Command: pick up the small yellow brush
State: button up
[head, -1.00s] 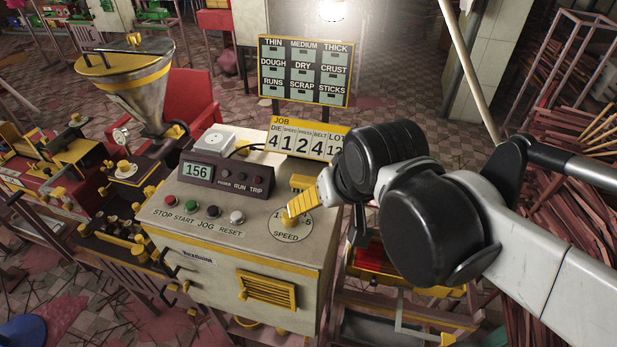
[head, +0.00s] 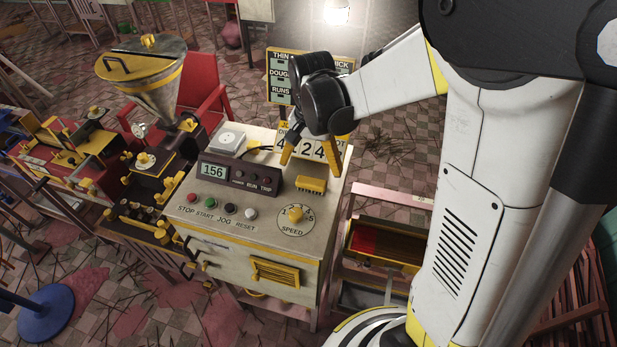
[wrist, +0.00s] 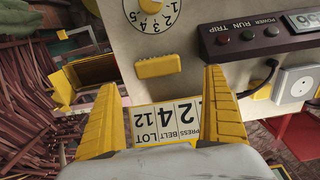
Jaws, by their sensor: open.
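The small yellow brush (head: 311,185) lies on the top of the grey control cabinet (head: 265,213), behind the speed dial and right of the black display panel. In the wrist view my gripper (wrist: 160,80) has one finger on each side of the brush.
The speed dial (head: 295,215) and the display panel (head: 238,178) stand close to the brush. A number board (wrist: 166,123) stands at the cabinet's back edge, partly behind my fingers. A white socket box (head: 226,139) sits at the back left. A red-and-yellow tray (head: 378,245) is on the right.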

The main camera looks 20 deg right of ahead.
aim_at(312, 181)
jog(key=f, duration=0.4)
jog(key=f+b, duration=0.1)
jog(key=f, duration=0.1)
jog(key=shift+s+f, duration=0.25)
jog(key=shift+s, duration=0.05)
jog(key=c, duration=1.3)
